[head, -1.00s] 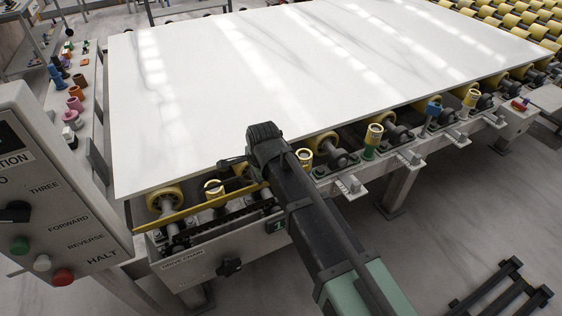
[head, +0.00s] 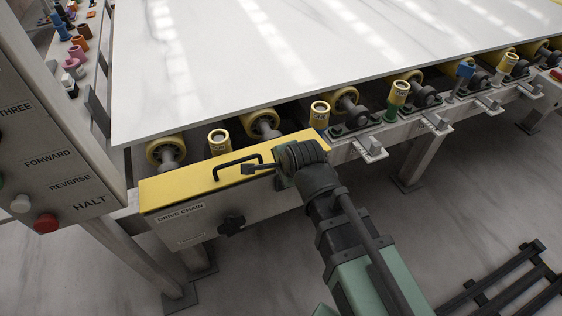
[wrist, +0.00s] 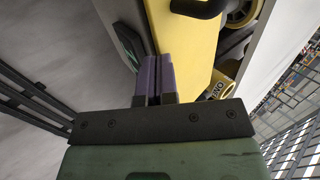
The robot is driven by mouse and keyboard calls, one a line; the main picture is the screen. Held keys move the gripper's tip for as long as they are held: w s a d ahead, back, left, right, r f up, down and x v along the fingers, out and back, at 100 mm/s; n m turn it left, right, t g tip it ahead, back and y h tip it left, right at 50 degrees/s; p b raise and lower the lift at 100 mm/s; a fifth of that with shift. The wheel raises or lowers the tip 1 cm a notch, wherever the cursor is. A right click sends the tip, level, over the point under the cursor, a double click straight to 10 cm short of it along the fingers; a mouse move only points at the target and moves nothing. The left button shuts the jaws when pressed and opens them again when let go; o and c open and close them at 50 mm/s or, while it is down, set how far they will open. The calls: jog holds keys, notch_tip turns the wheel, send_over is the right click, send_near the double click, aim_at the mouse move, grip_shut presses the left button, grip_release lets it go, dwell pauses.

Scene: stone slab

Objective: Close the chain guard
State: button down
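The chain guard (head: 175,190) is a yellow cover with a black bar handle (head: 222,166). In the head view it lies flat over the top of the box labelled DRIVE CHAIN (head: 190,228), and no chain shows. My gripper (head: 250,169) is over the guard's right part, close to the handle; whether it touches cannot be told. In the wrist view, the purple fingers (wrist: 157,78) are together with nothing seen between them. They are beside the yellow guard (wrist: 188,48), and the handle (wrist: 198,7) is beyond them, not between them.
A black knob (head: 231,222) is on the box front. A white stone slab (head: 300,60) lies above the yellow rollers (head: 262,124). A control panel (head: 55,140) stands at left. Capped posts and brackets line the frame at right. A dark rack (head: 490,285) is on the floor.

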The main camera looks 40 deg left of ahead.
jog(key=shift+s+d+f+b, duration=0.1)
jog(key=shift+d+f+b, duration=0.1)
jog(key=shift+f+b, duration=0.65)
jog(key=shift+f, duration=0.15)
